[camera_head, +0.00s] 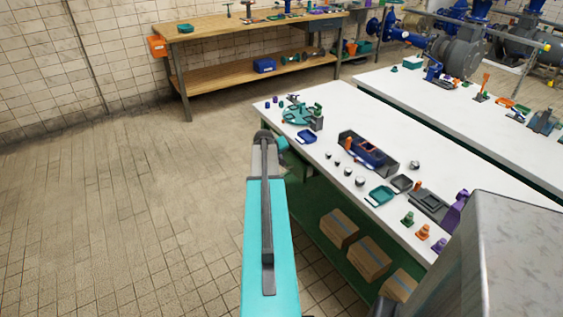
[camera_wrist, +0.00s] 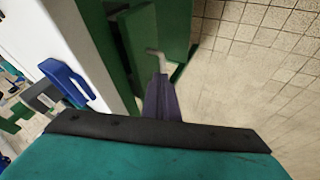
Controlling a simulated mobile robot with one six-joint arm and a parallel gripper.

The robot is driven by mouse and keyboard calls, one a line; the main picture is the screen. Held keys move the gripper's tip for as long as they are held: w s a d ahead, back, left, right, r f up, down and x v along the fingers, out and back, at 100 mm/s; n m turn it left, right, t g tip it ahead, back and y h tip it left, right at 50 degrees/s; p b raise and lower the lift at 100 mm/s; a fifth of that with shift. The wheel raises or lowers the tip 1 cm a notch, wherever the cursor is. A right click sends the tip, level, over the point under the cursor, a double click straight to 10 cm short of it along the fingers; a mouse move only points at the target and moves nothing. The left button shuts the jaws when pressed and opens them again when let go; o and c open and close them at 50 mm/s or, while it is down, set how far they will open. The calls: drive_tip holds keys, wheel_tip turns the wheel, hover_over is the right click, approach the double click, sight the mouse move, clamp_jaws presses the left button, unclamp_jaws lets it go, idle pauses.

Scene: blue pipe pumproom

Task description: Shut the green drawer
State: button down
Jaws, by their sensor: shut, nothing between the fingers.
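The green drawer (camera_wrist: 140,35) shows at the top of the wrist view, beside the green body under the white worktop. Its front stands out from that body. A small pale, bent handle (camera_wrist: 153,52) is on it. My gripper (camera_wrist: 160,78) is shut and empty, with its dark fingers pointing at the handle. The tips are very close to the handle; I cannot tell if they touch it. In the head view my teal arm covers the place where the drawer would be, and the gripper is hidden.
The white worktop (camera_head: 330,170) carries a grey tray (camera_head: 388,167), a teal dish (camera_head: 380,196) and several small parts. Cardboard boxes (camera_head: 368,258) stand on the shelf beneath. A wooden bench (camera_head: 240,31) stands at the back. The tiled floor at the left is clear.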

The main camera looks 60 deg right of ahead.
drive_tip(key=v, duration=0.6)
drive_tip(key=shift+r+b, duration=0.2)
drive_tip(key=shift+b, duration=0.25)
drive_tip(key=shift+a, duration=0.1)
